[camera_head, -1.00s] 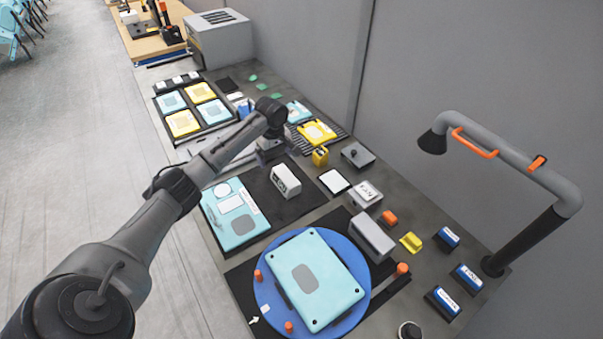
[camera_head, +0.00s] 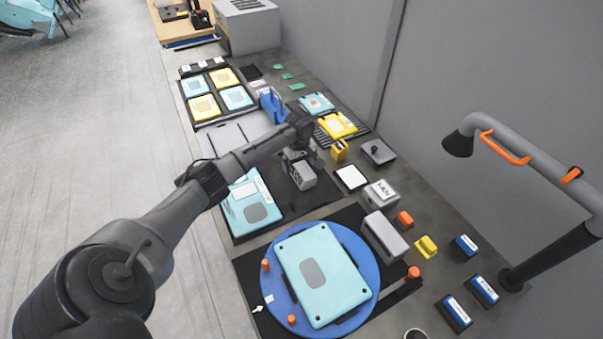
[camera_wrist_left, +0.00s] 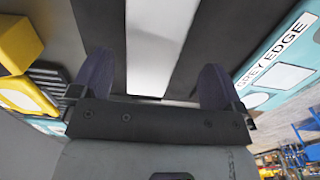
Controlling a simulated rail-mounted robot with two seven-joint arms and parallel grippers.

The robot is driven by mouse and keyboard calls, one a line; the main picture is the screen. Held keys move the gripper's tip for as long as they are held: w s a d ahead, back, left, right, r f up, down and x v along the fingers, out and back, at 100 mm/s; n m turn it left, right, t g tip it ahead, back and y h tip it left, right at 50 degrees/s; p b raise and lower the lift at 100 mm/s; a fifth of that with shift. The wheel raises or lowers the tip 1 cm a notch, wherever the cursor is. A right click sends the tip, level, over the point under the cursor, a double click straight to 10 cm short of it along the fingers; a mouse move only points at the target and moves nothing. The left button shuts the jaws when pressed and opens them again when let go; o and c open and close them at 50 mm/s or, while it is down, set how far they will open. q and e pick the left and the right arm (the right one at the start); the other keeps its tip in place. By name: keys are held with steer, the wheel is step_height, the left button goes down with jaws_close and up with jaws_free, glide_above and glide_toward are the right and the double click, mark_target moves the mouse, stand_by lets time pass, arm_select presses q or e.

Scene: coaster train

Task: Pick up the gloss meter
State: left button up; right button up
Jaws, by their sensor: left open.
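A small grey box with a dark-marked front face, which looks like the gloss meter (camera_head: 302,176), stands on a black mat in the head view. My left gripper (camera_head: 296,158) is right at its far side and hides part of it. In the left wrist view my left gripper (camera_wrist_left: 157,82) is open, its two dark fingers wide apart. A pale grey bar, apparently the gloss meter (camera_wrist_left: 160,40), lies between them with a gap on each side. Contact cannot be made out. My right gripper is in neither view now.
A light-blue panel (camera_head: 250,208) lies left of the meter; its "GREY EDGE" label (camera_wrist_left: 272,50) shows in the wrist view. A blue turntable (camera_head: 368,268) bearing another panel is in front. A grey block (camera_head: 384,236) and yellow bottle (camera_head: 339,150) stand to the right.

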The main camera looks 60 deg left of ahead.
mark_target(300, 167)
arm_select(q)
steer(key=shift+w+f+b, duration=0.15)
steer(key=shift+f+b, duration=0.25)
steer(key=shift+f, duration=1.7)
steer(key=shift+c, duration=0.2)
steer(key=c, duration=1.2)
steer(key=shift+r, duration=0.1)
